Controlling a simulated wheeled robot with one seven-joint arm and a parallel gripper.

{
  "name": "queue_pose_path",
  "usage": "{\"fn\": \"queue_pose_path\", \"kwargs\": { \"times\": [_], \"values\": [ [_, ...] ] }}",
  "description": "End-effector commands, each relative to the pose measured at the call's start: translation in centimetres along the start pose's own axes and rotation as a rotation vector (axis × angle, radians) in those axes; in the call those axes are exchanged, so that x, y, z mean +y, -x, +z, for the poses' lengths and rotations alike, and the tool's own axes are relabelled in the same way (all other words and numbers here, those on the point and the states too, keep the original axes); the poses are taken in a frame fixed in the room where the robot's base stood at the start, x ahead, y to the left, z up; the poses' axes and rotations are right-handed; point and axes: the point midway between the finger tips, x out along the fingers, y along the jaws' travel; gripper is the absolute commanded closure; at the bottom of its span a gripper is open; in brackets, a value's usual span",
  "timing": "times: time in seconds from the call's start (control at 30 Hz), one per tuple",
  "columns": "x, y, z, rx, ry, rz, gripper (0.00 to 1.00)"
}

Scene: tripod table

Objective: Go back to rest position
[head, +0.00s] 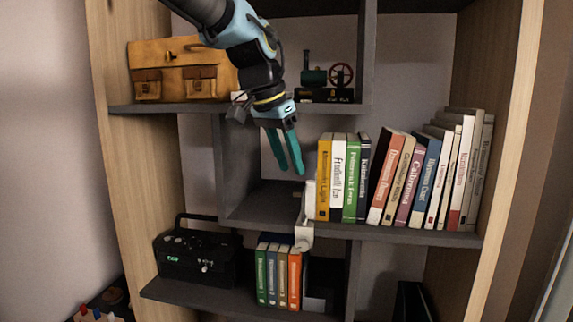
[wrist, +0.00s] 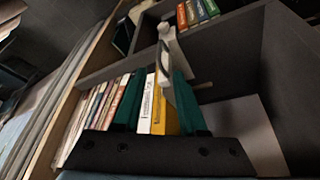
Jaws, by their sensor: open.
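My gripper (head: 290,152) has two green fingers and hangs from my blue and black arm, in front of the bookshelf's middle opening. Its fingers are apart with nothing held between them. It is to the left of the yellow book (head: 323,178) and above the middle shelf board. In the wrist view the open fingers (wrist: 157,90) frame part of the book row, with the yellow book (wrist: 165,115) showing between them. A white bookend-like piece (head: 304,222) stands at the left end of the row and hangs over the shelf edge; it also shows in the wrist view (wrist: 168,45).
A row of books (head: 405,185) fills the middle shelf's right. A leather bag (head: 180,70) and a small steam engine model (head: 325,78) sit on the upper shelf near my arm. A black radio (head: 195,256) and several books (head: 278,276) stand below. The middle shelf's left compartment is empty.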

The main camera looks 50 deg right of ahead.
Motion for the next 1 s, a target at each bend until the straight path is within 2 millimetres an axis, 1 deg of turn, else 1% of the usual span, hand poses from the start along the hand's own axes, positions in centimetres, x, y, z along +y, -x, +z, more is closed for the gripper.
{"fn": "queue_pose_path", "kwargs": {
  "times": [0.27,0.33,0.37,0.47,0.57,0.6,0.67,0.7,0.77,0.8,0.87,0.9,0.97,1.0],
  "values": [
    [0.0,0.0,0.0,0.000,0.000,0.000,0.59],
    [-0.4,-0.1,0.3,-0.003,0.010,-0.004,0.59],
    [-0.8,-0.2,0.7,-0.005,0.020,-0.008,0.59],
    [-3.4,-0.6,3.0,-0.020,0.090,-0.035,0.59],
    [-7.4,-1.1,7.5,-0.046,0.216,-0.080,0.59],
    [-9.2,-1.2,9.9,-0.057,0.279,-0.102,0.59],
    [-11.6,-1.4,13.6,-0.074,0.375,-0.133,0.59],
    [-13.0,-1.4,16.2,-0.084,0.440,-0.155,0.59],
    [-14.8,-1.5,20.3,-0.100,0.537,-0.185,0.59],
    [-15.7,-1.5,23.1,-0.111,0.602,-0.205,0.59],
    [-16.8,-1.4,27.4,-0.125,0.704,-0.234,0.59],
    [-17.2,-1.3,30.2,-0.135,0.773,-0.252,0.59],
    [-17.5,-1.1,34.6,-0.148,0.878,-0.280,0.59],
    [-17.4,-1.0,37.5,-0.156,0.947,-0.298,0.59]
  ]
}}
